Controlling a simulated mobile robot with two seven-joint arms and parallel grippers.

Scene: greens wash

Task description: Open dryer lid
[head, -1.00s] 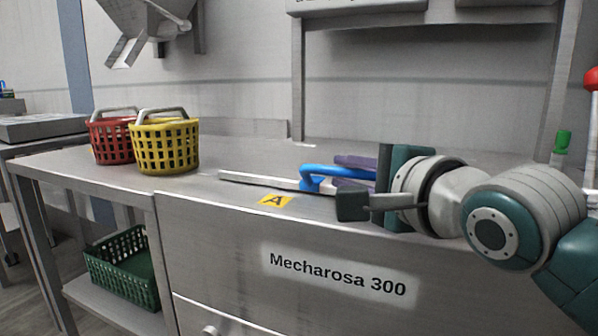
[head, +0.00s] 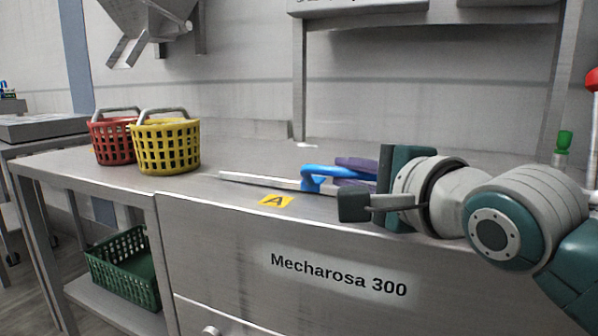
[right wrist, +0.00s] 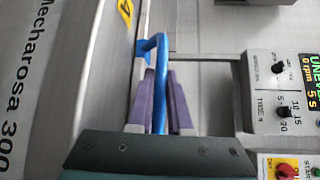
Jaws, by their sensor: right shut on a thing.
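The dryer is the steel machine marked "Mecharosa 300" (head: 225,240). A blue handle (head: 318,173) sits on its top by the long pale edge strip (head: 255,181), which I take to be the lid's edge. My right gripper (head: 345,172) comes in from the right with purple fingers. In the right wrist view, the fingers (right wrist: 160,80) stand on both sides of the blue handle (right wrist: 161,52) and are shut on it. I cannot tell whether the lid is raised at all. My left gripper is out of view.
A red basket (head: 112,148) and a yellow basket (head: 165,150) stand on the counter at left. A green crate (head: 122,262) is on the shelf below. A control panel (right wrist: 283,95) with dials and a display lies beside the handle in the right wrist view.

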